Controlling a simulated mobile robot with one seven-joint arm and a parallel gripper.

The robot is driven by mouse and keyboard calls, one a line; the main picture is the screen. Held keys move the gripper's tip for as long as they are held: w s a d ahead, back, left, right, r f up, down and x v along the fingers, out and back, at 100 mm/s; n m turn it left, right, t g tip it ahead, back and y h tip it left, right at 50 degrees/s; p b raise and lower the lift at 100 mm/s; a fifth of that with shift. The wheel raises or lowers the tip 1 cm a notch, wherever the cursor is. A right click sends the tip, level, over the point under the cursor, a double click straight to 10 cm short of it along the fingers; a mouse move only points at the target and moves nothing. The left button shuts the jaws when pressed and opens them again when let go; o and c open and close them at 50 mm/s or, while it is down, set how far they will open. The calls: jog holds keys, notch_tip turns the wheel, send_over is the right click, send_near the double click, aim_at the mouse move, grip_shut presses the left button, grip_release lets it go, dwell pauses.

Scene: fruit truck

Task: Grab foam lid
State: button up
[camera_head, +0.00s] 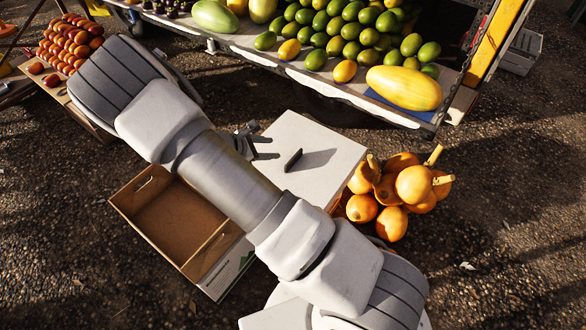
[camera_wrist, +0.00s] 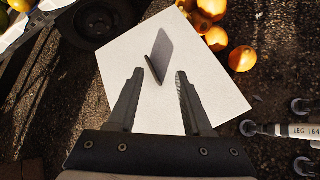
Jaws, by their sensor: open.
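The foam lid (camera_head: 325,142) is a flat white square on top of a box in the middle of the head view. A small dark upright handle (camera_head: 292,160) stands on it and casts a shadow to the right. My gripper (camera_head: 266,147) is at the lid's left side, partly hidden by my arm. In the wrist view my gripper (camera_wrist: 159,74) is open and empty, its fingers pointing toward the handle (camera_wrist: 153,68) over the lid (camera_wrist: 120,55). The handle shows between and just beyond the fingertips, seemingly not touched.
An empty cardboard box (camera_head: 147,229) lies left of the lid. Orange gourds (camera_head: 412,187) are piled close to its right. Behind stands the truck bed (camera_head: 345,92) with green and yellow fruit. Open gravel ground (camera_head: 510,200) lies at the right.

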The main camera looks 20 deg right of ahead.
aim_at(291, 160)
notch_tip(291, 160, down, 14)
jog(key=w+n+t+h+b, duration=0.1)
jog(key=w+n+t+b, duration=0.15)
jog(key=n, duration=0.45)
jog(key=shift+t, duration=0.25)
jog(key=b+x, duration=0.1)
jog(key=x, duration=0.2)
jog(key=b+x, duration=0.1)
jog(key=x, duration=0.3)
jog(key=b+x, duration=0.2)
jog(key=x, duration=0.2)
jog(key=shift+f, duration=0.3)
jog(key=b+x, duration=0.2)
jog(key=x, duration=0.3)
grip_shut()
